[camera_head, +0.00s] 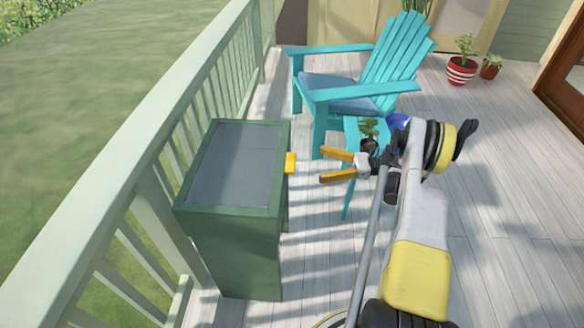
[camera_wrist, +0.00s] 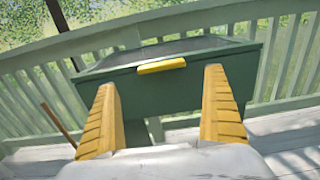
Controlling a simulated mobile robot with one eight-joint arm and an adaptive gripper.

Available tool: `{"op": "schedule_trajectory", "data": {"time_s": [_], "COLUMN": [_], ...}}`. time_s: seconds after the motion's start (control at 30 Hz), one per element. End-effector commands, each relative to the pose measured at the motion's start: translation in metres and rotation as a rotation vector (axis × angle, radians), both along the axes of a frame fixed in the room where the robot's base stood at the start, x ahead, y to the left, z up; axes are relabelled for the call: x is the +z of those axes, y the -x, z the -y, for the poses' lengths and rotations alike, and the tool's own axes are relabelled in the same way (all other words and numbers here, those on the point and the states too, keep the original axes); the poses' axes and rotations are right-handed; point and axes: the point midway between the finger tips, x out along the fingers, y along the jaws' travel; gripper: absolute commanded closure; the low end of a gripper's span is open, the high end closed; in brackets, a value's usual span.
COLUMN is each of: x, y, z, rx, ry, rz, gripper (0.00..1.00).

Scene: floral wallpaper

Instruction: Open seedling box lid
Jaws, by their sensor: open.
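The seedling box (camera_head: 235,250) is a dark green box beside the porch railing. Its lid (camera_head: 238,165) has a green frame with a grey panel and lies shut. A yellow handle (camera_head: 290,163) sticks out from the lid's right edge. In the wrist view the handle (camera_wrist: 162,66) is on the upper front of the box, ahead of the space between my fingers. My gripper (camera_head: 330,167) is open and empty, with its yellow fingers pointing left at the handle, a short gap away. It also shows in the wrist view (camera_wrist: 165,100), one finger on each side.
A pale green railing (camera_head: 130,185) runs behind the box. A turquoise chair (camera_head: 350,85) stands at the back, with a small turquoise table (camera_head: 352,135) and potted plant near my gripper. Red pots (camera_head: 461,70) stand far right. The deck at right is clear.

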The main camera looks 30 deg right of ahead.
Motion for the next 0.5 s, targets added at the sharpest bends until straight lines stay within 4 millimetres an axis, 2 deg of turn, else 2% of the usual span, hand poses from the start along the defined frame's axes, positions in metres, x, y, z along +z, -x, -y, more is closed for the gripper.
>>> {"op": "schedule_trajectory", "data": {"time_s": [0.17, 0.5], "x": [-0.003, -0.003], "y": [-0.011, -0.047], "z": [-0.018, -0.072], "rx": [0.003, 0.003], "ry": [-0.004, -0.002], "rz": [-0.001, 0.000], "gripper": [0.00, 0.00]}}
